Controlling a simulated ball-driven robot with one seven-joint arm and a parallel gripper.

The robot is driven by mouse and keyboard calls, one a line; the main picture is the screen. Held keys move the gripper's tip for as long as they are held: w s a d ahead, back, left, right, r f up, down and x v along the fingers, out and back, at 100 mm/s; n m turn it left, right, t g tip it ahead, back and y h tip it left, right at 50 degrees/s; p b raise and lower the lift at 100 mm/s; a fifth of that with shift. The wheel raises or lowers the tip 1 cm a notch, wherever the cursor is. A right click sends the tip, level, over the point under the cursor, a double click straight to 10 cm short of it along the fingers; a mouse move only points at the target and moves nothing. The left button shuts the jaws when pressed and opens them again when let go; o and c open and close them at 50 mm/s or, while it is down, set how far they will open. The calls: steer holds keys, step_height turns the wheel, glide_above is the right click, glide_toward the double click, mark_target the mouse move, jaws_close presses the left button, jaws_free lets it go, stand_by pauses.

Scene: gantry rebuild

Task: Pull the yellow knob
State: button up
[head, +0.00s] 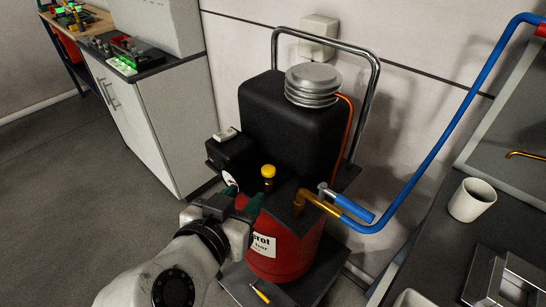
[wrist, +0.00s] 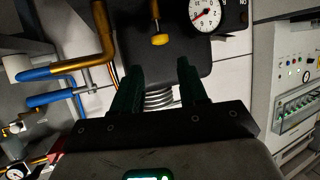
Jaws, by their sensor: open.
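The yellow knob (head: 268,171) sits upright on a short brass stem on top of the red tank (head: 285,249). My gripper (head: 242,203) is to the left of and nearer than the knob in the head view, with its green fingers open and empty. In the wrist view the knob (wrist: 159,39) shows just beyond the tips of my gripper (wrist: 168,62), roughly in line with the gap and slightly toward the left finger. I see no contact between them.
A white dial gauge (wrist: 206,15) is close beside the knob. A brass pipe (head: 313,200) with a blue-handled valve (head: 352,208) lies right of it. A black tank (head: 289,122) and metal rail (head: 364,110) stand behind. A mug (head: 472,200) stands on the right counter.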

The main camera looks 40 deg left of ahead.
mark_target(266, 173)
steer(key=x, duration=1.1)
jaws_close()
